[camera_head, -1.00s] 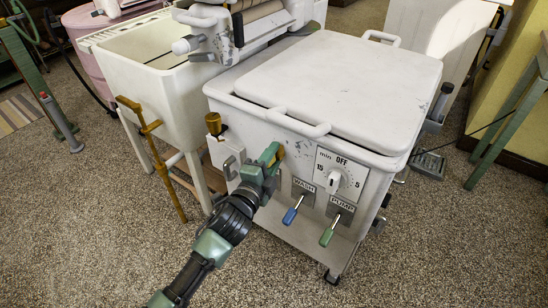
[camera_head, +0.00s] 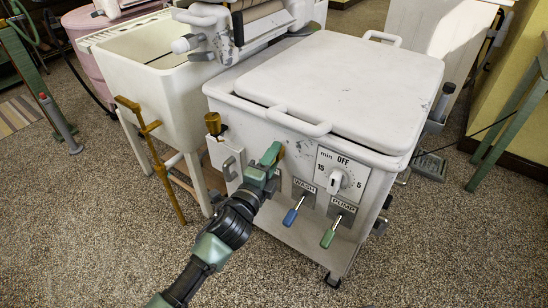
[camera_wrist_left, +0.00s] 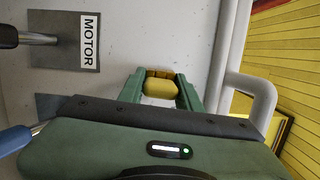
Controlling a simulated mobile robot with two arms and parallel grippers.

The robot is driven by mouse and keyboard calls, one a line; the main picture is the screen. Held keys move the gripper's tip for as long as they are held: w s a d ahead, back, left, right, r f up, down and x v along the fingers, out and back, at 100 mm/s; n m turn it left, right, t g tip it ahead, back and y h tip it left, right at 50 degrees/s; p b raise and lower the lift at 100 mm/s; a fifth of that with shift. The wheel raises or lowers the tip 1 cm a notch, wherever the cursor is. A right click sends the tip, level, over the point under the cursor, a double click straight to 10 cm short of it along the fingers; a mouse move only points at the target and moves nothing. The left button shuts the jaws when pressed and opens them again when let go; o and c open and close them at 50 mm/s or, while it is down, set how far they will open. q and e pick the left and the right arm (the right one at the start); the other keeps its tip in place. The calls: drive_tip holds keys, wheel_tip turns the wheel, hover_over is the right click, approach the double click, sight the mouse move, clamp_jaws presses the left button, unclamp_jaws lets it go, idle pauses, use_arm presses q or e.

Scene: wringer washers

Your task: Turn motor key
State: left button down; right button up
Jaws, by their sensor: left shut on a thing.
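A small yellow key-like piece (camera_wrist_left: 160,86) sits between the green fingers of my left gripper (camera_wrist_left: 160,92) on the washer's white front panel. In the head view the left gripper (camera_head: 272,154) is at the panel, left of the timer dial (camera_head: 338,180), with a bit of the yellow piece (camera_head: 281,151) showing at its tips. The gripper is shut on this piece. A plate labelled MOTOR (camera_wrist_left: 90,40) with a dark-ended lever (camera_wrist_left: 30,39) is beside it in the wrist view. Most of the yellow piece is hidden by the fingers. My right gripper is not in view.
The blue WASH lever (camera_head: 291,215) and green PUMP lever (camera_head: 328,237) stick out below the dial. A brass-topped fitting (camera_head: 214,124) is left of the gripper. The white lid (camera_head: 345,80) is above. A sink (camera_head: 160,90) stands to the left.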

use_arm(q)
drive_tip(key=shift+w+a+r, duration=0.15)
drive_tip(key=shift+a+r, duration=0.05)
drive_tip(key=shift+r, duration=0.25)
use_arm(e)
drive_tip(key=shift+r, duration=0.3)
use_arm(q)
drive_tip(key=c, duration=0.9)
unclamp_jaws()
drive_tip(key=shift+f, duration=0.15)
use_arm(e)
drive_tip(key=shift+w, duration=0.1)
use_arm(q)
drive_tip(key=o, duration=0.7)
drive_tip(key=shift+f, duration=0.1)
drive_tip(key=shift+c, duration=0.2)
drive_tip(key=shift+d, duration=0.1)
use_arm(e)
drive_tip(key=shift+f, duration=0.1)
use_arm(q)
drive_tip(key=shift+s, duration=0.2)
drive_tip(key=shift+s, duration=0.1)
